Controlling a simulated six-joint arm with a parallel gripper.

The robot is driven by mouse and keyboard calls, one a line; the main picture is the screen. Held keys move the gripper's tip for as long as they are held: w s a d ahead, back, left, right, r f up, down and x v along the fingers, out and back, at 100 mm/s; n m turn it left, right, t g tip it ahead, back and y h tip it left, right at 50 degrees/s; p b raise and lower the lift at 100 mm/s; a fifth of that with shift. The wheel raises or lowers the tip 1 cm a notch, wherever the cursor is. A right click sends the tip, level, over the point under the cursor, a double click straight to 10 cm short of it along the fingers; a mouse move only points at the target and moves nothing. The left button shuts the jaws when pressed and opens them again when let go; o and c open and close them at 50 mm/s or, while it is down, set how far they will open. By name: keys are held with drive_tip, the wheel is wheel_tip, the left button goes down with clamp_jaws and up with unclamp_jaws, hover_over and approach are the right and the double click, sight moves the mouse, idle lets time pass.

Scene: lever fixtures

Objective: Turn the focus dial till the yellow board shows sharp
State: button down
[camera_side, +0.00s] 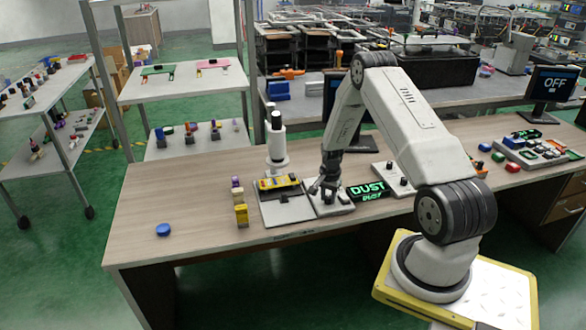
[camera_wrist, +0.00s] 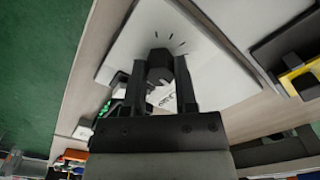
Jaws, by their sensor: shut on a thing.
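The focus dial (camera_wrist: 160,62) is a dark knob on a pale plate (camera_wrist: 205,50) with short tick marks beyond it. My gripper (camera_wrist: 161,80) is shut on the dial, one finger on each side of it in the wrist view. In the side view my gripper (camera_side: 327,190) points down over the plate and mostly hides the dial. The yellow board (camera_side: 276,183) lies on the base of a white microscope-like stand (camera_side: 278,148), left of my gripper. Part of the yellow board (camera_wrist: 297,76) shows at the right of the wrist view.
A lit sign (camera_side: 369,190) reading DUST stands right of the plate. A monitor (camera_side: 553,84) at far right reads OFF. A screen behind my arm is partly hidden. Yellow and purple blocks (camera_side: 240,207) and a blue disc (camera_side: 163,230) sit left on the table.

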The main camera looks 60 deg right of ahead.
sight(328, 196)
drive_tip(key=shift+d, duration=0.1)
drive_tip(key=shift+c, duration=2)
unclamp_jaws()
drive_tip(key=shift+r, duration=0.15)
drive_tip(key=shift+r, duration=3.75)
